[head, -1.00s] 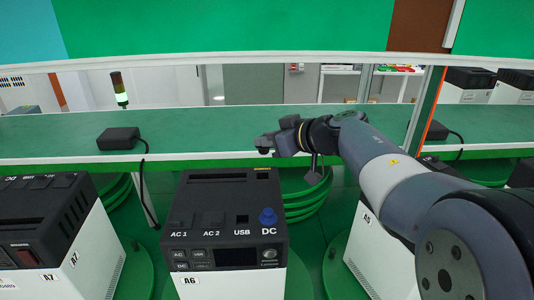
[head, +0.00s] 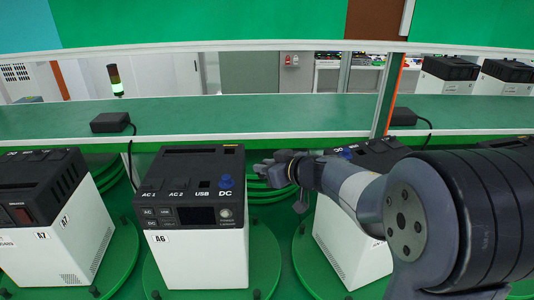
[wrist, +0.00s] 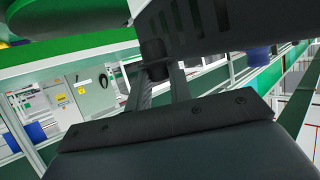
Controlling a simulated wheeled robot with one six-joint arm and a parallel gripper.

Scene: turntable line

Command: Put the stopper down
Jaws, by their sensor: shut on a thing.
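My gripper (head: 268,168) is just right of the white and black power unit A6 (head: 196,252), near the height of its top and in front of the long green shelf. In the wrist view my gripper (wrist: 154,78) is shut on a small dark cylinder, the stopper (wrist: 154,52). It is held off any surface that I can make out. The stopper is too small and dark to pick out in the head view. A blue plug (head: 225,182) stands on the DC socket of unit A6.
The green shelf (head: 250,108) runs across behind the units, mostly bare. A black adapter (head: 111,122) with a cord lies on its left part. Unit A7 (head: 40,215) stands left and another unit (head: 345,240) right, on green turntables.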

